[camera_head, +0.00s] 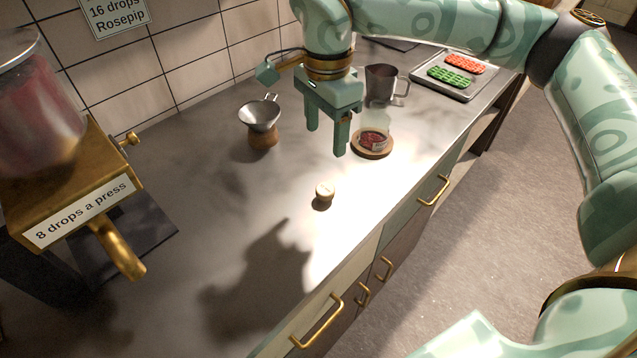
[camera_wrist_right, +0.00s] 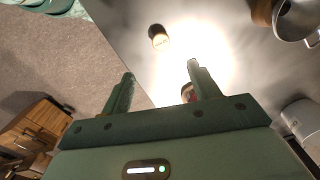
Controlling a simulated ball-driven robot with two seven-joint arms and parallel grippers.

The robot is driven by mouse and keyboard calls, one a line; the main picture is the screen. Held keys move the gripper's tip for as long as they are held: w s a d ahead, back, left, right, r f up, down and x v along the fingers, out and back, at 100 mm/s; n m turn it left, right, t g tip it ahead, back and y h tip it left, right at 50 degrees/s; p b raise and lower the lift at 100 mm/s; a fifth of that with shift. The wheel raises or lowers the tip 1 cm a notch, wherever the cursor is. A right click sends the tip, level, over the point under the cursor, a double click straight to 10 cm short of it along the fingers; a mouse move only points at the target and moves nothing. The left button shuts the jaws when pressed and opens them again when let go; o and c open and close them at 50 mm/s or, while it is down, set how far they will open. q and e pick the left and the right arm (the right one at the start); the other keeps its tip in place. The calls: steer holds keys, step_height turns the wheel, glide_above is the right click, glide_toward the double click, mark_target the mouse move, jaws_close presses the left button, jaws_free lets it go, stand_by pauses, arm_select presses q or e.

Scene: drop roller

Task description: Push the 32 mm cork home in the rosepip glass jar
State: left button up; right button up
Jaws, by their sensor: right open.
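The pale cork (camera_head: 325,192) stands alone on the metal counter, near its front edge. It also shows in the right wrist view (camera_wrist_right: 158,37), beyond the fingertips. The rosepip glass jar (camera_head: 374,134) holds red contents at its bottom and stands on a round wooden coaster (camera_head: 371,154), behind and to the right of the cork. No cork shows in its top. In the right wrist view the jar (camera_wrist_right: 187,91) is mostly hidden by a finger. My right gripper (camera_head: 326,140) is open and empty, pointing down above the counter, left of the jar. My left gripper is out of view.
A metal funnel (camera_head: 259,115) on a wooden stand is at the back left. A metal jug (camera_head: 380,85) and a tray (camera_head: 464,88) with green and red moulds stand farther back. A brass dispenser (camera_head: 75,205) fills the left. The counter around the cork is clear.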

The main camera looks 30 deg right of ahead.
steer(key=b, duration=0.2)
glide_above(326, 189)
steer(key=f, duration=0.8)
steer(key=shift+s+a+f, duration=0.1)
steer(key=shift+a+f, duration=0.1)
steer(key=shift+f, duration=0.05)
steer(key=shift+f+b, duration=0.35)
steer(key=shift+f, duration=0.45)
steer(key=f+b, duration=0.1)
steer(key=f, duration=0.1)
steer(key=f+b, duration=0.1)
steer(key=f, duration=0.1)
steer(key=shift+w+d+f, duration=0.2)
steer(key=shift+f, duration=0.2)
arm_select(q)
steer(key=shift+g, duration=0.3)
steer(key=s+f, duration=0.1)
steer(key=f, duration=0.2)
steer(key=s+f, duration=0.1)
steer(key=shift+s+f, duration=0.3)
arm_select(e)
steer(key=shift+r, duration=0.1)
steer(key=shift+c, duration=1.2)
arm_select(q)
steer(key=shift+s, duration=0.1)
arm_select(e)
steer(key=c, duration=0.8)
